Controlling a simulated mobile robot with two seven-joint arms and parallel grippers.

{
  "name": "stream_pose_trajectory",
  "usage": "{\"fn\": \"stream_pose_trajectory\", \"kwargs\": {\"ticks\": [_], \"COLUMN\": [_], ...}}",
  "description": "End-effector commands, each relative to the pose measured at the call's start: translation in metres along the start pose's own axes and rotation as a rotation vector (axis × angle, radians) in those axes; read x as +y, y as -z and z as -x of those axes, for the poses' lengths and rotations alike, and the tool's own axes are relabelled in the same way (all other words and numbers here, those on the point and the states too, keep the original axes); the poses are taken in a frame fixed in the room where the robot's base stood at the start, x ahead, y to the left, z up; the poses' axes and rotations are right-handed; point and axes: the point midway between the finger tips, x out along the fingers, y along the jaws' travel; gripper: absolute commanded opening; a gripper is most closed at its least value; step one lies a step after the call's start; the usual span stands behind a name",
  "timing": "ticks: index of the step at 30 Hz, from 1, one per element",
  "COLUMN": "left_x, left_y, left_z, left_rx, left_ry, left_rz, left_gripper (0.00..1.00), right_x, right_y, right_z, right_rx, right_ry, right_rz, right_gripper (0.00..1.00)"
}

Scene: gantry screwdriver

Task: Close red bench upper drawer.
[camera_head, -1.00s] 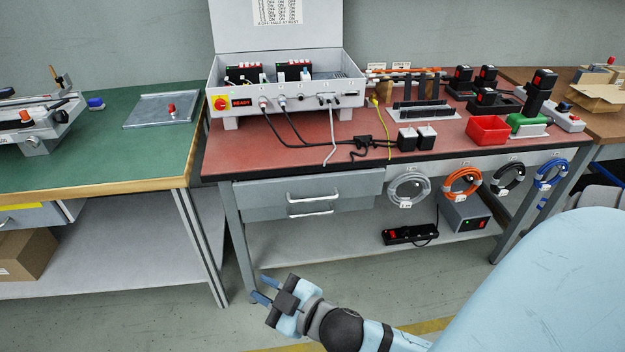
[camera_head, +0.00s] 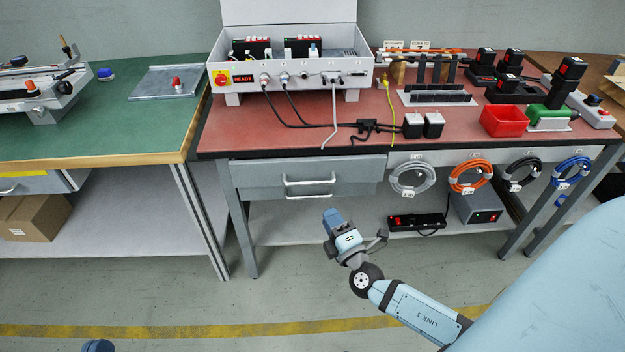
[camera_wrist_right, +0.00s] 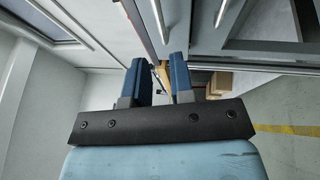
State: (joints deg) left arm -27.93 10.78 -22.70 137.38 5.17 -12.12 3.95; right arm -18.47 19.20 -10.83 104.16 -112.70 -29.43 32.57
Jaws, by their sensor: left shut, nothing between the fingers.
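The red-topped bench (camera_head: 290,143) has two grey drawers under its left half. The upper drawer (camera_head: 258,175) has a pale bar handle; its front overhangs most of the lower drawer (camera_head: 270,193). I cannot tell exactly how far out it stands. My right gripper (camera_head: 332,217) is below and in front of the drawers, apart from them, fingers pointing up toward the bench. In the right wrist view its two blue fingers (camera_wrist_right: 162,72) are apart with nothing between them. Only a blue tip of my left gripper (camera_head: 98,346) shows at the bottom left edge, far from the drawers.
A green-topped bench (camera_head: 110,150) stands at the left, with a cardboard box (camera_head: 38,218) on its shelf. Cable coils (camera_head: 412,178) hang right of the drawers. A power strip (camera_head: 415,222) lies on the lower shelf. The floor before the benches is clear.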

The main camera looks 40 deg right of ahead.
Motion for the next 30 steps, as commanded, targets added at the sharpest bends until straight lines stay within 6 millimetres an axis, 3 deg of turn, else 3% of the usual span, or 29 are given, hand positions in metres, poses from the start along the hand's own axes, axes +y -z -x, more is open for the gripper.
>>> {"fn": "stream_pose_trajectory", "kwargs": {"ticks": [9,15,21,30], "left_x": [-0.001,-0.001,0.001,0.001], "left_y": [-0.001,-0.002,-0.001,0.001], "left_z": [0.001,0.001,0.001,0.001], "left_rx": [-0.008,-0.004,0.005,0.009], "left_ry": [-0.001,0.000,-0.002,-0.003], "left_rz": [-0.006,-0.003,0.002,0.004], "left_gripper": [0.00,0.00,0.00,0.00], "right_x": [0.001,0.000,0.000,0.000], "right_y": [0.001,0.001,0.000,0.000], "right_z": [-0.068,-0.102,-0.118,-0.121], "right_rx": [-0.003,-0.002,-0.001,0.000], "right_ry": [-0.001,0.000,0.002,0.002], "right_rz": [-0.004,-0.003,-0.002,-0.002], "right_gripper": [0.22,0.22,0.22,0.22]}}
